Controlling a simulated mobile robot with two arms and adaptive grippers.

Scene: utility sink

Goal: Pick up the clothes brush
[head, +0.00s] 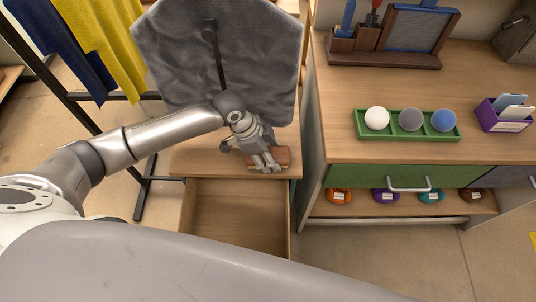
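A brown, block-shaped object that looks like the clothes brush (283,156) lies on the small wooden cabinet top, near its front edge. My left gripper (265,166) comes down over it from above and covers much of it. The fingertips are at or just above the brush. I cannot tell whether they touch it or how far they have closed. My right gripper is not in view.
Below the brush is an open, empty drawer (238,215). A grey padded board (170,60) stands behind. At right, a counter (345,90) holds a green tray (408,134) with three balls, a wooden organizer (385,58) and a purple box (503,122).

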